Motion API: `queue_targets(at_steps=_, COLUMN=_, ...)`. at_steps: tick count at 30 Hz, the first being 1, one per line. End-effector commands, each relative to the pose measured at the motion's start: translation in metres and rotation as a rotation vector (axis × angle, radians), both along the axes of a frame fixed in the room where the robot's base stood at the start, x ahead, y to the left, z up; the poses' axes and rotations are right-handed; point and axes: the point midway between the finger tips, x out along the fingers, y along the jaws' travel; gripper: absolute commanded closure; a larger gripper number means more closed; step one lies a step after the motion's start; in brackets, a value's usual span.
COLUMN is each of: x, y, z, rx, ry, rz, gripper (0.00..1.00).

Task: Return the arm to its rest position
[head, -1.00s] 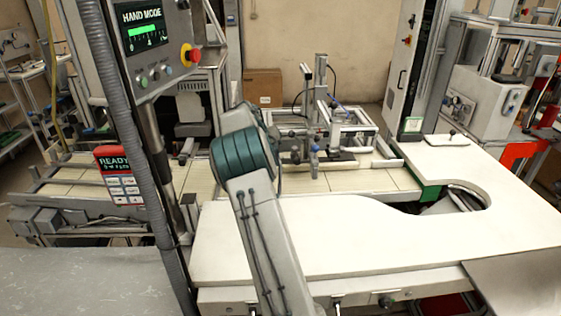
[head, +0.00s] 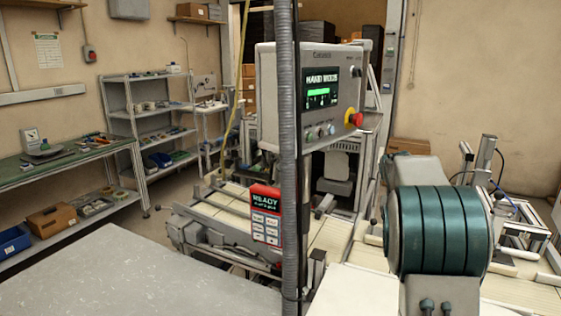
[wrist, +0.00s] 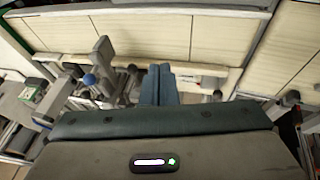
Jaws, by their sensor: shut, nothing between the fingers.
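My gripper (wrist: 159,86) shows in the wrist view as two blue-grey fingers side by side, touching, with nothing between them. It points toward the pale slatted conveyor (wrist: 218,38) and a metal frame (wrist: 100,80) with clamps; the distance to them is hard to judge. In the head view, a teal-banded joint of my arm (head: 437,230) stands large at the right. My gripper is not visible in that view.
A control box (head: 310,95) reading "HAND MODE" hangs beside a grey hose. A red "READY" panel (head: 266,213) stands below. A grey tabletop (head: 130,285) lies clear at front left. Shelves (head: 150,115) and a green-topped bench (head: 70,165) stand farther left.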

Motion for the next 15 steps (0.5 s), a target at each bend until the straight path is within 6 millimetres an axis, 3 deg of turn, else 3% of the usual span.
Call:
queue_targets(at_steps=6, x=-0.068, y=0.053, z=0.016, rx=0.113, ry=-0.006, rz=0.096, gripper=1.00)
queue_targets(at_steps=15, x=-0.170, y=0.123, z=0.016, rx=0.214, ry=-0.005, rz=0.250, gripper=1.00)
